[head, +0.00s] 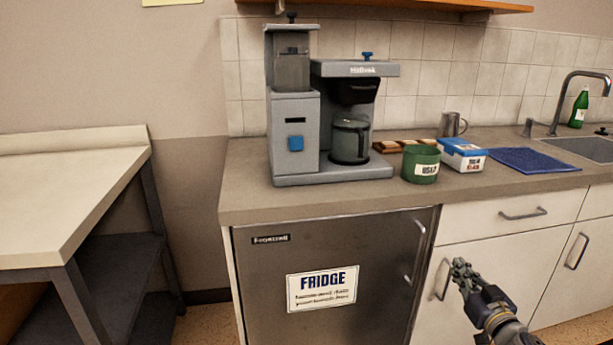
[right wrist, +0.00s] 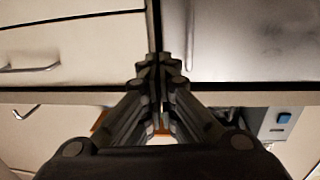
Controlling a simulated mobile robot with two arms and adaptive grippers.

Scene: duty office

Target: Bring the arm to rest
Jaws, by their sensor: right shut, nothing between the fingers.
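My right gripper (head: 462,268) is at the lower right of the head view, in front of the white cabinet just right of the fridge. Its fingers are together and hold nothing. In the right wrist view the right gripper (right wrist: 160,62) shows its fingers closed side by side, near the gap between the cabinet front and the fridge door. I cannot tell whether it touches the front. My left gripper is in neither view.
The fridge (head: 330,255) and cabinet handles (head: 445,280) face me. On the counter (head: 255,205) stand a coffee machine (head: 295,175), a green can (head: 421,166), a blue-and-white box (head: 462,155) and a blue mat (head: 530,160). A pale table (head: 70,195) is at left.

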